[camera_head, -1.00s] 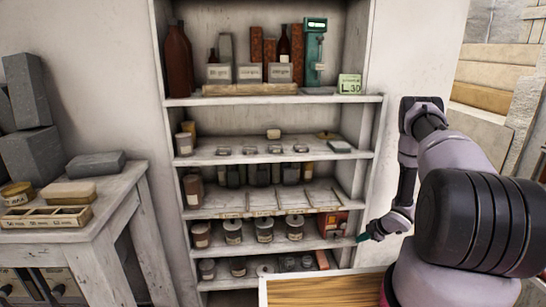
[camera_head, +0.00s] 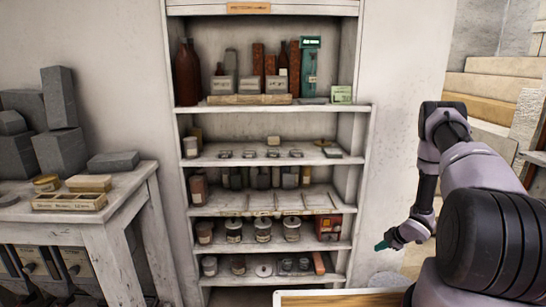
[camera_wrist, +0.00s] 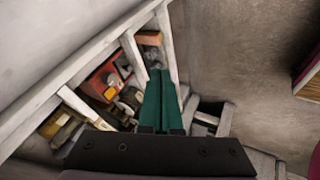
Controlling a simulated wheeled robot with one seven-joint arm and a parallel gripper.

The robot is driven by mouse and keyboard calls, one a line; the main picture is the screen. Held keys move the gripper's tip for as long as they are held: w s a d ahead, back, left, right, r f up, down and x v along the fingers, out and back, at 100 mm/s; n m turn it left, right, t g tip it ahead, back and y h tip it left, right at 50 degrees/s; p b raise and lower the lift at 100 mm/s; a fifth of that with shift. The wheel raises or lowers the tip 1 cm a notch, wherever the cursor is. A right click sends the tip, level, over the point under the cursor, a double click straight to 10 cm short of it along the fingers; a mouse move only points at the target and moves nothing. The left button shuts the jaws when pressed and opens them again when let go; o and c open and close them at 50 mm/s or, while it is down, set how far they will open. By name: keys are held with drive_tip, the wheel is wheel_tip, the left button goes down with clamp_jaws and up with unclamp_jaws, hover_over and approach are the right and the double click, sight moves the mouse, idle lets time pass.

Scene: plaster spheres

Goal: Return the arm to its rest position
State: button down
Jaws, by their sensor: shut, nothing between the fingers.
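My arm stands folded on the right side of the head view, its forearm hanging down. My gripper (camera_head: 382,246) is at its lower end, with green fingers pointing left toward the lower shelves. It is just right of the shelf unit (camera_head: 368,130) and looks apart from it. In the wrist view the two green fingers (camera_wrist: 161,100) lie side by side, shut, with nothing held.
The shelf unit holds bottles, jars and a red box (camera_head: 329,227). A worktable (camera_head: 95,215) with grey blocks (camera_head: 60,150) stands at the left. A wooden-topped surface (camera_head: 340,298) lies below my gripper. Bare wall (camera_head: 410,60) is right of the shelves.

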drive_tip(key=w+d+r+m+t+h, duration=0.1)
drive_tip(key=w+r+m+h, duration=0.15)
drive_tip(key=r, duration=1.25)
drive_tip(key=w+d+r+m+t+h, duration=0.15)
drive_tip(key=w+r+m, duration=0.25)
drive_tip(key=r, duration=1.1)
drive_tip(key=s+a+r+m+g+h, duration=0.1)
drive_tip(key=s+r+m, duration=0.1)
drive_tip(key=r, duration=0.5)
drive_tip(key=s+a+r+m+h, duration=0.1)
drive_tip(key=s+a+r+m, duration=0.1)
drive_tip(key=r, duration=0.5)
drive_tip(key=s+a+r+m, duration=0.3)
drive_tip(key=s+a+r, duration=0.1)
drive_tip(key=s+r, duration=0.3)
drive_tip(key=s+a+r+m, duration=0.2)
drive_tip(key=s+a+r, duration=0.1)
drive_tip(key=s+r, duration=0.45)
drive_tip(key=s+a+r+m+y, duration=0.2)
drive_tip(key=s+a, duration=0.3)
drive_tip(key=s, duration=0.5)
drive_tip(key=s+a+r+m+y, duration=0.2)
drive_tip(key=s+a, duration=0.4)
drive_tip(key=s, duration=0.4)
drive_tip(key=shift+s+a+r, duration=0.2)
drive_tip(key=shift+a+r, duration=0.05)
drive_tip(key=shift+r, duration=0.15)
drive_tip(key=shift+m, duration=0.25)
